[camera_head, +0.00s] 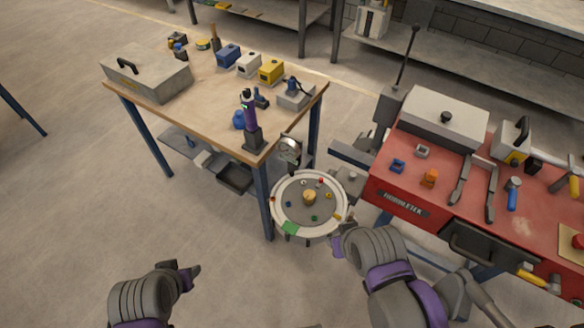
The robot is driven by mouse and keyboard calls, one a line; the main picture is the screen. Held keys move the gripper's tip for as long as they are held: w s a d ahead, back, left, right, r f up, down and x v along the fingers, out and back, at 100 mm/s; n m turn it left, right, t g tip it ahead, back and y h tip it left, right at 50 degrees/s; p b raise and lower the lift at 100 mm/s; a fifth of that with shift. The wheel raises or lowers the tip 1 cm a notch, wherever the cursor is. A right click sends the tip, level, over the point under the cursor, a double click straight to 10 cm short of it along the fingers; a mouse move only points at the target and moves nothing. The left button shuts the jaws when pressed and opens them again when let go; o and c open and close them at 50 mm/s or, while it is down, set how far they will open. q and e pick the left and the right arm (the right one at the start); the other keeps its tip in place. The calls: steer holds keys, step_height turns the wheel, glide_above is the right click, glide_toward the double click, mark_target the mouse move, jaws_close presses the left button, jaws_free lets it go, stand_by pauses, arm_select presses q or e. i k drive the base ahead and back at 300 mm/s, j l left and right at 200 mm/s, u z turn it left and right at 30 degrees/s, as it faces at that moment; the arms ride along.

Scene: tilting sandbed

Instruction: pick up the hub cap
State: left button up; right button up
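A round shiny grey piece (290,151), which looks like the hub cap, shows at the near right corner of the wooden table, just behind the round sandbed (281,225). I cannot tell what it rests on. The sandbed has a pale rim, a grey inside with small coloured pieces, and a tan knob in the middle. My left gripper (191,272) is low at the left, over the floor, well apart from both. My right gripper (339,244) is close to the sandbed's lower right rim. Both grippers are too small to tell open from shut.
The wooden table (203,93) carries a grey case (147,73), coloured boxes and a purple-and-black tool (250,120). A red workbench (410,187) with pliers and a grey box stands at the right. The floor at the left is clear.

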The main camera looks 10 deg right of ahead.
mark_target(238, 122)
steer(key=i+j+z, duration=0.1)
steer(key=z, duration=0.9)
steer(key=i+j+z, duration=0.15)
steer(key=j+z, duration=0.65)
steer(key=j, duration=0.2)
steer(key=i+j+z, duration=0.1)
steer(key=j+z, duration=0.15)
steer(key=j, duration=1.45)
